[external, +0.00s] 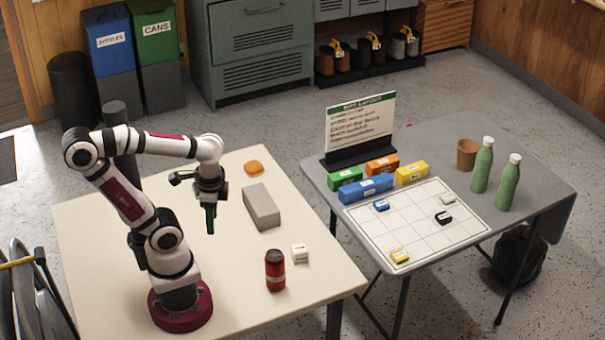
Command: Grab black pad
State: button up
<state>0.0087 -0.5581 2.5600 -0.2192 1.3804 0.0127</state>
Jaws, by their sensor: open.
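The black pad (443,218) is a small dark block with a pale label. It lies on the right part of the white grid sheet (411,246) on the grey table. A white pad (448,198), a blue pad (381,205) and a yellow pad (399,256) also lie on the sheet. My gripper (210,229) is open, pointing down above the cream table, far to the left of the black pad. Nothing shows between its fingers, which overlap from this angle.
Several coloured boxes (365,189) and a sign (360,127) stand behind the sheet. Two green bottles (507,184) and a brown cup (467,154) stand to its right. The cream table (110,225) bears a grey block (261,207), red can (275,271), white cube (300,253) and orange item (253,168).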

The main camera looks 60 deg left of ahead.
dwell(0.3)
jog(key=o, duration=0.8)
jog(key=w+a+f+n+t+h, duration=0.15)
jog(key=w+a+n+h, duration=0.8)
jog(key=n, duration=0.95)
jog(key=a+f+n+t, duration=0.35)
jog(key=a+n, duration=0.25)
jog(key=a, duration=0.5)
jog(key=s+a+f+n+t+y, duration=0.2)
jog(key=s+a+f+n+t, duration=0.1)
jog(key=s+a+n, duration=0.2)
jog(key=s+a+f+n+t+y, duration=0.2)
jog(key=s+a+f+n, duration=0.2)
jog(key=a, duration=0.4)
jog(key=s+a+f+n+t+y, duration=0.2)
jog(key=s+a+f+n+t, duration=0.1)
jog(key=s+a+n, duration=0.3)
jog(key=shift+s+a+f+t, duration=0.3)
jog(key=shift+a+f, duration=0.05)
jog(key=shift+f, duration=0.05)
jog(key=shift+n+y, duration=0.25)
jog(key=shift+n, duration=0.05)
jog(key=x, duration=1.5)
jog(key=shift+a+f, duration=0.25)
jog(key=shift+a, duration=0.1)
